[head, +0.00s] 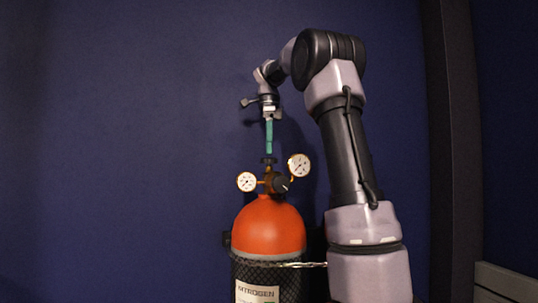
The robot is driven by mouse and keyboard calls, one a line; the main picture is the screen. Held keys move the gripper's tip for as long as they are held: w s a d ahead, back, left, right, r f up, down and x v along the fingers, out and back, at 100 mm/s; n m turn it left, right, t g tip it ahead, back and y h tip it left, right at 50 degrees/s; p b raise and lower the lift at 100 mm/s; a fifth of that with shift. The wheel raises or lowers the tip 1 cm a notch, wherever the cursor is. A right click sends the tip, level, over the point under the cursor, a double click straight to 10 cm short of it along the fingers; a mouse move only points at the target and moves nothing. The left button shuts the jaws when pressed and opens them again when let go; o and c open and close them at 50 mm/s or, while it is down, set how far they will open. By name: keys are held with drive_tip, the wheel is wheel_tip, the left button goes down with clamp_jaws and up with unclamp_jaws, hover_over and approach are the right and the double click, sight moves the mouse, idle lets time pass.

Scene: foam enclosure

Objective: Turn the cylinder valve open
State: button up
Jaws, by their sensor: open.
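An orange-topped gas cylinder (268,228) stands upright in the lower middle of the head view. Its lower body is dark and netted, with a white label (257,292) that reads as nitrogen. The valve handwheel (268,160) is a small dark knob at the very top, seen edge-on. Two white round gauges (299,165) and a dark regulator knob (281,184) sit just below it. My gripper (269,151) points straight down over the handwheel with its green fingers. The fingers overlap in this view, so the gap between them does not show. The fingertips appear slightly above the handwheel, apart from it.
A chain (302,264) runs around the cylinder. The left gauge (246,181) sticks out to the side. My arm rises at the right. A plain blue wall (120,130) is behind, and a dark post (446,150) stands at right. Space left of the cylinder is clear.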

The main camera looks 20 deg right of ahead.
sight(269, 162)
drive_tip(key=shift+f, duration=1.3)
drive_tip(key=c, duration=1.4)
